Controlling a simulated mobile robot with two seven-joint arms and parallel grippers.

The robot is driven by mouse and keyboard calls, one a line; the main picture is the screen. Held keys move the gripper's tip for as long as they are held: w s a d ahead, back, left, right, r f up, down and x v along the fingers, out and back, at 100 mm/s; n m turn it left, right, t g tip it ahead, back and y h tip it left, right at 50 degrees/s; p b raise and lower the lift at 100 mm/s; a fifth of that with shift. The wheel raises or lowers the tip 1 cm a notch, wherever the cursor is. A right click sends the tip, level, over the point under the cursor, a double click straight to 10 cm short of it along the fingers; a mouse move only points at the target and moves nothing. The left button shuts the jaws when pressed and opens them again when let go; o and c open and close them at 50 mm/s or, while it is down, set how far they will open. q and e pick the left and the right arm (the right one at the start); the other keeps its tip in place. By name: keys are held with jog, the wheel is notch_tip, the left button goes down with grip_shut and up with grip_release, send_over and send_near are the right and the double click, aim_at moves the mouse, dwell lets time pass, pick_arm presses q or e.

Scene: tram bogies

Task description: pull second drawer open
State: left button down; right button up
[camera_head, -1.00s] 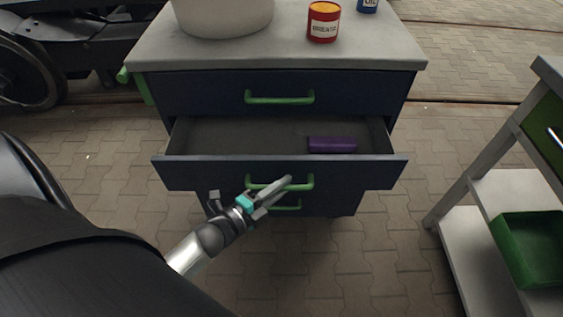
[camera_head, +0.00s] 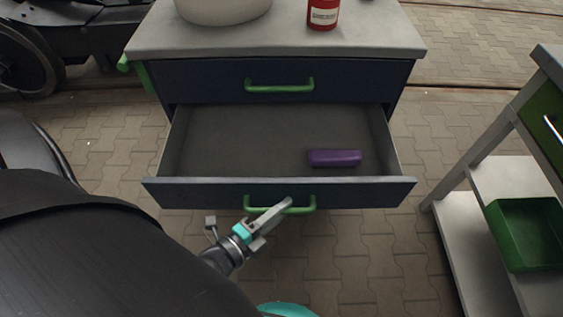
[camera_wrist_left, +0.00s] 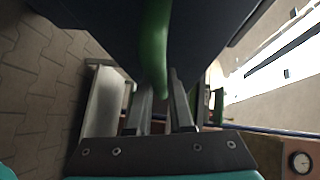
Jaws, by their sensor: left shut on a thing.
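The second drawer (camera_head: 170,193) of the dark blue cabinet stands well out, its grey inside showing. A purple block (camera_head: 334,158) lies in it toward the right. Its green handle (camera_head: 301,205) is on the drawer's front face. My left gripper (camera_head: 282,208) is shut on this handle, coming in from the lower left. In the left wrist view the green handle (camera_wrist_left: 154,50) runs down between the two fingers (camera_wrist_left: 160,100). The top drawer, with its own green handle (camera_head: 279,86), is closed. My right gripper is not in view.
A white bowl-like container (camera_head: 222,8) and a red can (camera_head: 322,14) stand on the grey cabinet top (camera_head: 290,45). At the right is a shelf trolley (camera_head: 455,235) with a green bin (camera_head: 527,233). Paved floor (camera_head: 370,265) lies free between cabinet and trolley.

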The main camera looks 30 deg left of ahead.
pick_arm(q)
jog(key=c, duration=0.8)
grip_release()
jog(key=shift+s, duration=0.2)
jog(key=p+v, duration=0.2)
jog(key=v, duration=1.3)
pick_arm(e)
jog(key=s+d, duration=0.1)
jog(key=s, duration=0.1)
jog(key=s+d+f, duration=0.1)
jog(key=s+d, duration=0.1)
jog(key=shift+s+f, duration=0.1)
pick_arm(q)
jog(key=shift+r, duration=0.1)
